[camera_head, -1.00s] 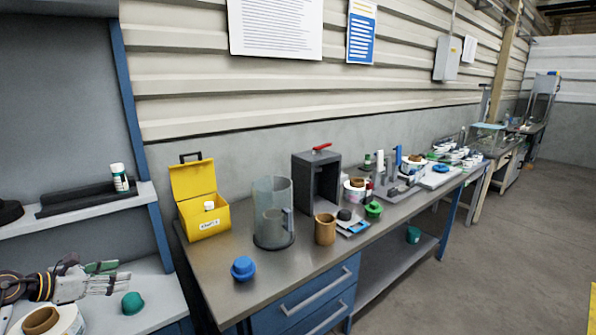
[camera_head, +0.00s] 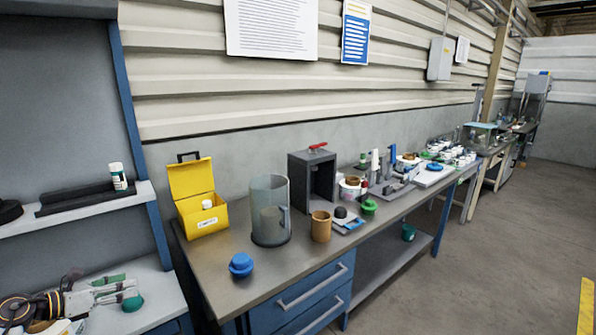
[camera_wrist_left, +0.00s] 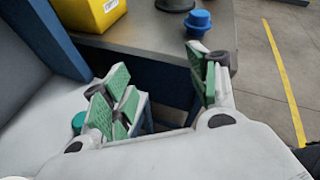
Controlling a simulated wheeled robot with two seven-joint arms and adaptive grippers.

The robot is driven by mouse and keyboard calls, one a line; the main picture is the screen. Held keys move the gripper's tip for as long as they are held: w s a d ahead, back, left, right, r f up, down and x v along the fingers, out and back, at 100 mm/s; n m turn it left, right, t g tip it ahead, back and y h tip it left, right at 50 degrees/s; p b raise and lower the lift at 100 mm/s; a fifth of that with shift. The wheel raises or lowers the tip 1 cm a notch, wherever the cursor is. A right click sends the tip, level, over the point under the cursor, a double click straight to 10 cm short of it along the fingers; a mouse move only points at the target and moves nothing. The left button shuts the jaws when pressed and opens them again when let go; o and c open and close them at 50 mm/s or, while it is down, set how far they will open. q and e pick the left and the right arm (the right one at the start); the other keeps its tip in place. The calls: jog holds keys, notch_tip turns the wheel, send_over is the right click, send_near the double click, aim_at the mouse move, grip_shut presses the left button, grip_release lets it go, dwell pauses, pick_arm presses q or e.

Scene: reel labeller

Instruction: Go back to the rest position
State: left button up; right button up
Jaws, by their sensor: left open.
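My left gripper (camera_head: 122,288) is at the lower left of the head view, low over the light grey worktop. Its fingers point right. In the left wrist view its green-padded fingers (camera_wrist_left: 160,88) stand wide apart with nothing between them. A teal cap (camera_head: 133,303) is close by the fingertips in the head view; whether they touch it, I cannot tell. The cap also shows in the left wrist view (camera_wrist_left: 78,122), outside the left finger. My right gripper is in neither view.
The workbench (camera_head: 205,272) on the right holds a yellow box (camera_head: 206,222), a blue cap (camera_head: 241,264), a clear cylinder (camera_head: 271,205) and a brown cup (camera_head: 321,226). A shelf (camera_head: 100,204) is above my left gripper. The floor (camera_head: 480,270) at right is clear.

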pick_arm(q)
notch_tip(320, 180, down, 21)
jog(key=d+n+t+y, duration=0.2)
jog(key=d+n+t, duration=0.1)
jog(key=n, duration=1.1)
jog(key=s+d+f+n+g+y, duration=0.15)
jog(key=s+f+n, duration=0.3)
jog(key=f, duration=0.55)
jog(key=s+d+f+n+y, duration=0.1)
jog(key=s+f+n+y, duration=0.2)
jog(key=f+n, duration=0.5)
jog(key=s+d+f+n+g+y, duration=0.1)
jog(key=s+d+f+n+g, duration=0.15)
jog(key=s+f, duration=0.7)
jog(key=s+d+f+n+g+y, duration=0.1)
jog(key=s+d+f+n+g, duration=0.2)
jog(key=s+f, duration=0.6)
jog(key=s+d+f+n+g, duration=0.2)
jog(key=s+d+f, duration=0.3)
jog(key=s, duration=0.5)
jog(key=s+d+f+n+g, duration=0.2)
jog(key=s+d+f+g, duration=0.2)
jog(key=s, duration=0.7)
jog(key=shift+d+f+g+h, duration=0.4)
jog(key=shift+d+f, duration=0.35)
jog(key=shift+d, duration=0.4)
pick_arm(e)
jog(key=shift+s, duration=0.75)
pick_arm(q)
jog(key=shift+s, duration=0.1)
